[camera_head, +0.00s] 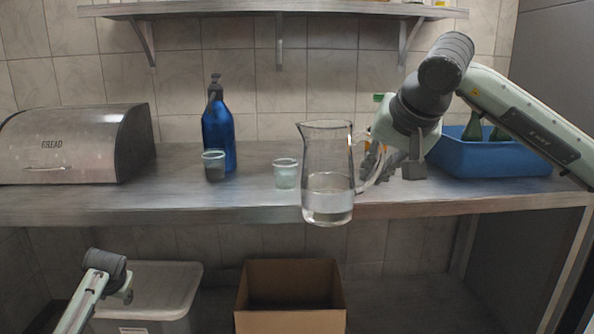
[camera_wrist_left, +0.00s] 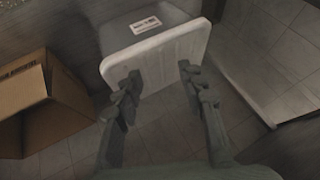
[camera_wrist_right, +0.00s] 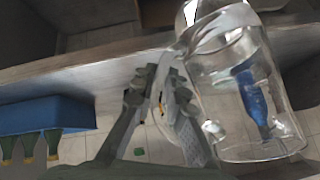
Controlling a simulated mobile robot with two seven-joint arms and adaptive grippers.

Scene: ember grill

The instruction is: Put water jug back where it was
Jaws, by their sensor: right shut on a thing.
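The clear glass water jug (camera_head: 328,185) is partly filled with water and upright, in front of the counter's front edge in the head view. My right gripper (camera_head: 385,160) is shut on the jug's handle, at the jug's right side. In the right wrist view the jug (camera_wrist_right: 245,100) fills the right side, with the handle between my right fingers (camera_wrist_right: 160,95). My left gripper (camera_head: 122,285) is low at the left, below the counter. In the left wrist view its fingers (camera_wrist_left: 157,80) are apart with nothing between them.
The counter (camera_head: 250,205) holds a bread box (camera_head: 75,145), a blue bottle (camera_head: 219,135), two small glasses (camera_head: 286,173) and a blue crate (camera_head: 470,155) with green bottles. Below are a cardboard box (camera_head: 290,320) and a lidded bin (camera_head: 160,285). A shelf (camera_head: 275,8) hangs above.

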